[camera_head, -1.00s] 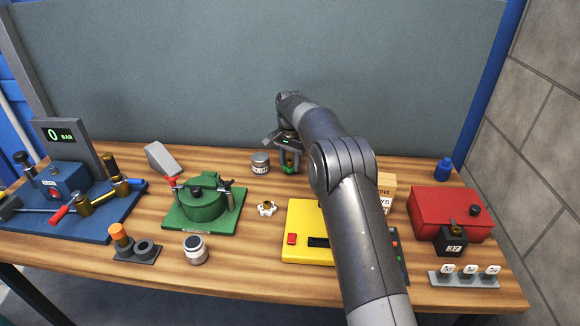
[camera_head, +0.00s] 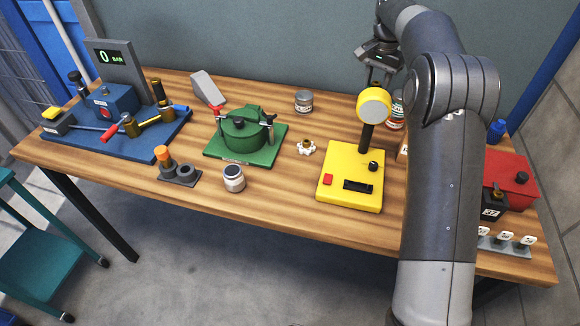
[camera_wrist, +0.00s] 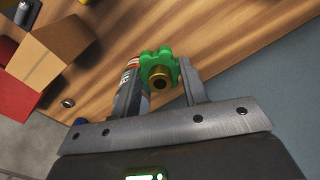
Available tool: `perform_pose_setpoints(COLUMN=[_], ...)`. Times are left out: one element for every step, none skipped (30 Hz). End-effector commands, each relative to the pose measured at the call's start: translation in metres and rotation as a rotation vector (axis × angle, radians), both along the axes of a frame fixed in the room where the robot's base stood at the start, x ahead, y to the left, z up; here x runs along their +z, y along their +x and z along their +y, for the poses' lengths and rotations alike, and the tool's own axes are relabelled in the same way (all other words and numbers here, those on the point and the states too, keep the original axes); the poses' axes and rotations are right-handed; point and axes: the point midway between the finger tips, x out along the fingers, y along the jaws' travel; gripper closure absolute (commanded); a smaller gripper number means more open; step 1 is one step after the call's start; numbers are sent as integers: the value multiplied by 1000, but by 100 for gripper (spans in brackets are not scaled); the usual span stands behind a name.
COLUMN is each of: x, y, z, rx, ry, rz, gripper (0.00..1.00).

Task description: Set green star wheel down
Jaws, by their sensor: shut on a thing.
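The green star wheel (camera_wrist: 151,62) has rounded lobes and a brass hub. My gripper (camera_wrist: 160,80) is shut on it, with one finger on each side of the wheel in the wrist view. In the head view my gripper (camera_head: 380,78) is over the back right of the bench, behind the yellow round head of a post. That head hides the wheel there. I cannot tell how high the wheel is above the wood. A labelled can (camera_wrist: 133,65) shows close beside the wheel in the wrist view.
The yellow box (camera_head: 351,168) with its upright post stands in front of my gripper. The labelled can (camera_head: 397,112) is at its right. A grey tin (camera_head: 303,101), white star wheel (camera_head: 306,148), green pot (camera_head: 243,131) and red box (camera_head: 508,177) stand around. Bare wood lies between the tin and post.

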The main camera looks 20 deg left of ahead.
Motion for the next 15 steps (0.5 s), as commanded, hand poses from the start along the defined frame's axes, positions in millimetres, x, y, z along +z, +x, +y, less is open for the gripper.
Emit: perform_pose_setpoints(x=[14, 20, 29, 37, 43, 49, 55, 61, 68, 71, 75, 80, 84, 87, 92], y=[1, 1, 1, 1, 1, 1, 1, 1, 1, 1, 1, 1, 1, 1, 1], z=[0, 0, 0, 0, 0, 0, 0, 0, 0, 0, 1, 1, 1, 1, 0], rx=[0, 0, 0, 0, 0, 0, 0, 0, 0, 0, 0, 0, 0, 0, 0], ry=[1, 1, 1, 1, 1, 1, 1, 1, 1, 1, 0, 1, 0, 0, 0], rz=[-5, -6, -6, -7, -6, -5, -6, -5, -6, -4, -4, -5, -4, -4, -4], gripper=[82, 82, 82, 82, 82, 82, 82, 82, 82, 82, 82, 82, 82, 82, 82])
